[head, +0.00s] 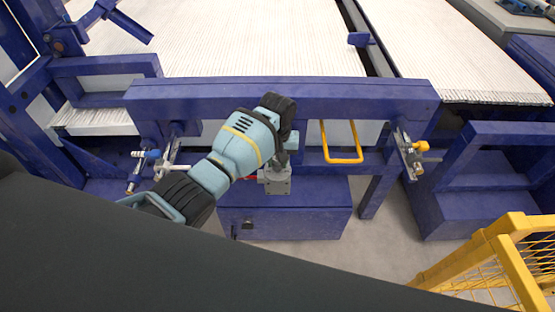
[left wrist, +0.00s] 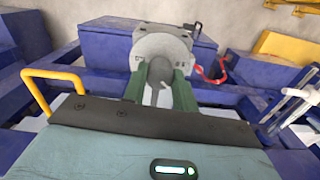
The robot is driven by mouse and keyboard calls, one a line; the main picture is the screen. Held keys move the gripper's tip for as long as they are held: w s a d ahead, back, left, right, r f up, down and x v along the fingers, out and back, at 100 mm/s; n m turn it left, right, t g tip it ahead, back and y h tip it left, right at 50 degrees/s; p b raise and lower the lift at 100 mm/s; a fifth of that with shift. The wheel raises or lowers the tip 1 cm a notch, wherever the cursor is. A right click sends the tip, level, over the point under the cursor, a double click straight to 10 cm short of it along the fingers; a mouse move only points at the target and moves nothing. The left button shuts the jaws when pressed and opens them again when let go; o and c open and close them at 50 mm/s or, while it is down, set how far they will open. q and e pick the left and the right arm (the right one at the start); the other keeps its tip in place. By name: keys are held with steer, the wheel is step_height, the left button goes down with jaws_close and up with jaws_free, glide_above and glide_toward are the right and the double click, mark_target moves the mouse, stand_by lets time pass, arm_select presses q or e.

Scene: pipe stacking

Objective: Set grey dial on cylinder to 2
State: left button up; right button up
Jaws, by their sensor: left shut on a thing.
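The grey cylinder (head: 277,182) is mounted at the front of the blue frame in the head view, partly behind my left gripper (head: 281,158). In the left wrist view the cylinder (left wrist: 161,44) faces the camera, and the grey dial (left wrist: 160,71) stands out from its front. My left gripper (left wrist: 159,85) is shut on the dial, with one green finger on either side of it. The dial's setting and any numbers cannot be read. My right gripper is in neither view.
A yellow handle (head: 342,158) is just right of the cylinder. Valves with small fittings (head: 411,152) stand on the frame further right and at the left. A blue beam (head: 340,98) runs behind my gripper. A yellow barrier (head: 500,250) is at lower right.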

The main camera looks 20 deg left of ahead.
mark_target(277, 162)
arm_select(q)
steer(key=shift+w+r, duration=0.1)
steer(key=shift+r, duration=0.05)
steer(key=o, duration=1)
step_height(277, 162, up, 8)
steer(key=shift+f, duration=0.1)
steer(key=shift+f, duration=0.1)
